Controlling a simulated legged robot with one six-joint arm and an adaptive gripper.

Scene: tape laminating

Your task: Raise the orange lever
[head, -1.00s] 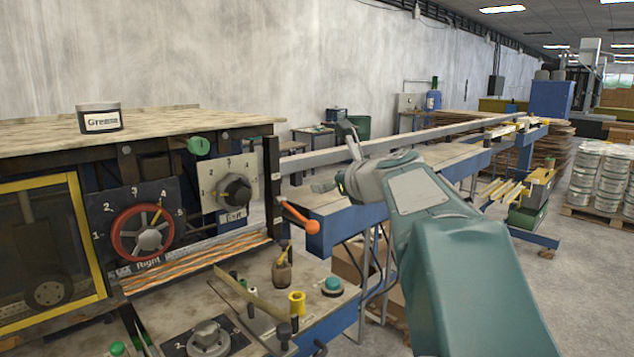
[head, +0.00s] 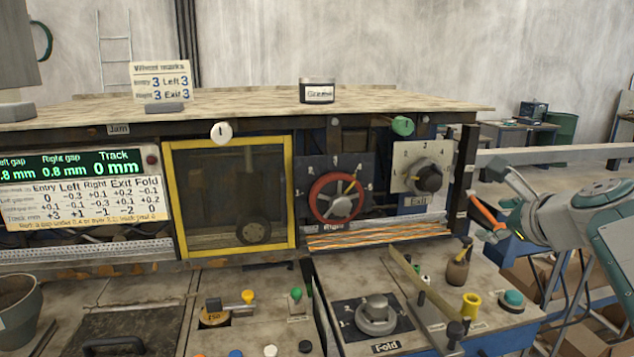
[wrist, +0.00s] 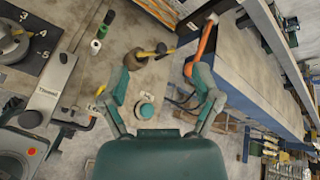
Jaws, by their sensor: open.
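The orange lever (head: 482,208) is on the right end of the machine, slanting down to the right from its pivot. In the wrist view the lever (wrist: 206,40) runs down to the right-hand finger, at the upper right of the jaws. My gripper (head: 500,204) is open at the right of the head view, its fingers close around the lever's lower end. In the wrist view my gripper (wrist: 160,82) has its fingers spread wide, and the lever's tip is beside the right finger. I cannot tell whether they touch.
The grey Exit dial (head: 428,180) and red wheel (head: 340,202) are left of the lever. A blue beam (wrist: 250,90) runs along the right of the wrist view.

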